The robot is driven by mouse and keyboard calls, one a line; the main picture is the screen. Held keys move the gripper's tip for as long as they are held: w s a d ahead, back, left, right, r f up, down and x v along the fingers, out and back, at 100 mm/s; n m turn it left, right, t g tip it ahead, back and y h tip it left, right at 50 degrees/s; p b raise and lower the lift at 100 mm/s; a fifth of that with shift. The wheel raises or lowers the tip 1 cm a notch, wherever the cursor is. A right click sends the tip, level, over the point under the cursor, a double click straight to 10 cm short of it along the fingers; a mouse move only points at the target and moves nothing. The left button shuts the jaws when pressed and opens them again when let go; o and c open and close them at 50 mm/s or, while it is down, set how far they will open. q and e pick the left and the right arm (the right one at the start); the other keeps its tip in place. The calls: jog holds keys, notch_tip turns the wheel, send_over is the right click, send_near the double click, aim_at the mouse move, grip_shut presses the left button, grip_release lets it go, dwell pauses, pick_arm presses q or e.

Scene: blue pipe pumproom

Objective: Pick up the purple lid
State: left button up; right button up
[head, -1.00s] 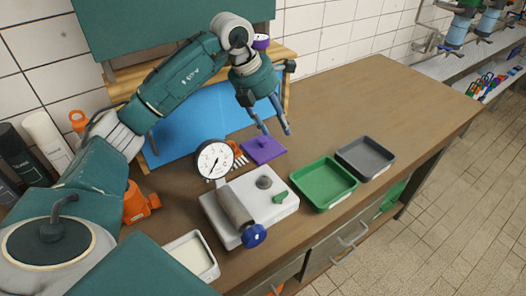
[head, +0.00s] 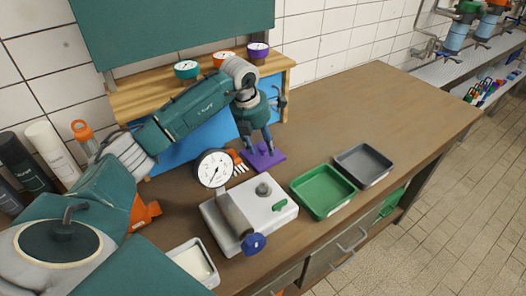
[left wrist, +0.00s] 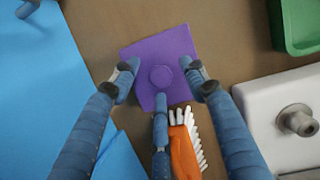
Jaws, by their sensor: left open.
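The purple lid (head: 266,157) is a flat square plate with a round knob in its middle. It lies flat on the wooden bench, in front of the blue panel. In the left wrist view the lid (left wrist: 168,55) is below my left gripper. My left gripper (head: 262,149) points down at the lid. Its blue fingers (left wrist: 160,78) are spread around the knob, apart from it, with the fingertips over the lid. I cannot tell whether the fingertips touch the lid. My right gripper is not in view.
An orange brush (left wrist: 184,150) with white bristles lies against the lid's near side. A green tray (head: 324,211) and grey tray (head: 364,182) are to the right. The bench's far right is clear.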

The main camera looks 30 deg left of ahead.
pick_arm(q)
jog(key=shift+f, duration=0.25)
grip_shut()
jog(key=shift+r, duration=0.15)
